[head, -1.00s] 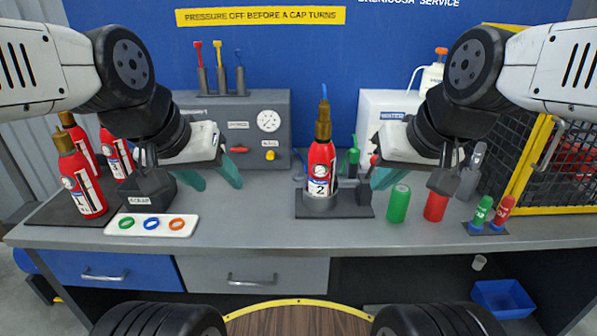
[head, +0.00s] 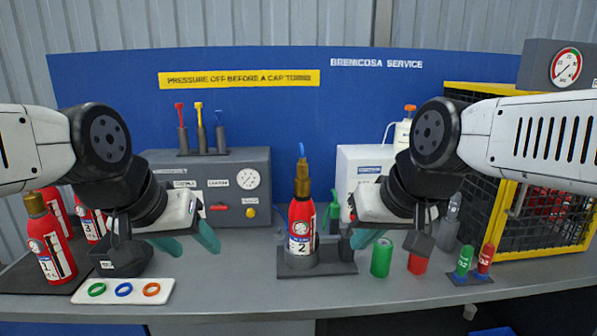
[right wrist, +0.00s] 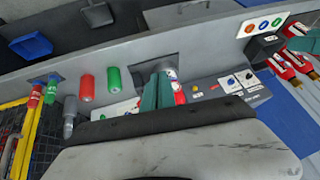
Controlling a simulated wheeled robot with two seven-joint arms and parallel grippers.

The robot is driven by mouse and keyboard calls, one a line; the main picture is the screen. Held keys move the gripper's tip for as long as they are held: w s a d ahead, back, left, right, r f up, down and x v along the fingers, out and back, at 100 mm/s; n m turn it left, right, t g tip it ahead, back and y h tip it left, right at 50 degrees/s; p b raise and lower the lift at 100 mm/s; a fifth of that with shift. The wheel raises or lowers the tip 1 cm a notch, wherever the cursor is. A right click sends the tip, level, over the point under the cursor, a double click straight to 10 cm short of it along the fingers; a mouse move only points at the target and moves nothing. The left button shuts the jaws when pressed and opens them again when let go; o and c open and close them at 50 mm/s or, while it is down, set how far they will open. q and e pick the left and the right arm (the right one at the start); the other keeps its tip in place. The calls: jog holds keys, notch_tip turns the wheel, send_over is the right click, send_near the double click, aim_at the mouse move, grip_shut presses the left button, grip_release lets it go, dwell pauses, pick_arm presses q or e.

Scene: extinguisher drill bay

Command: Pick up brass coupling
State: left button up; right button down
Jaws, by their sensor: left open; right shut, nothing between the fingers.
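The brass coupling (head: 302,182) stands upright on top of the red extinguisher numbered 2 (head: 301,228), with a blue piece rising from it. The extinguisher sits in a grey holder (head: 318,268) at the middle of the bench. My right gripper (head: 364,238) is shut and empty, to the right of the extinguisher and lower than the coupling. Its teal fingers also show in the right wrist view (right wrist: 157,93), where they hide part of the extinguisher; I cannot make out the coupling there. My left gripper (head: 187,242) is open and empty, well left of the extinguisher.
A green cylinder (head: 381,258) and a red cylinder (head: 417,263) stand below my right arm. A white tray with coloured rings (head: 107,290) lies at front left. A grey control panel (head: 160,172) stands behind. A yellow-framed cage (head: 497,218) is at right.

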jog(key=c, duration=2.2)
grip_release()
jog(key=c, duration=1.8)
grip_release()
jog(key=shift+w+r, duration=0.1)
jog(key=shift+w, duration=0.05)
jog(key=o, duration=0.7)
jog(key=w+r, duration=0.2)
jog(key=w, duration=0.1)
jog(key=shift+o, duration=0.4)
jog(key=w+a+r+m+g+h, duration=0.1)
jog(key=w+r, duration=0.4)
jog(key=w, duration=0.5)
jog(key=shift+w+a, duration=0.15)
jog(key=shift+a, duration=0.25)
jog(key=m+g+h, duration=0.1)
jog(key=m+h, duration=0.1)
jog(key=m, duration=0.1)
send_over(302, 161)
jog(key=s+a, duration=0.1)
jog(key=s, duration=0.1)
jog(key=shift+w+r, duration=0.15)
jog(key=shift+r, duration=0.1)
jog(key=shift+s+d+x, duration=0.1)
jog(key=shift+d+x, duration=0.05)
jog(key=shift+x, duration=1.55)
jog(key=shift+s+d+x, duration=0.15)
jog(key=shift+x, duration=1.55)
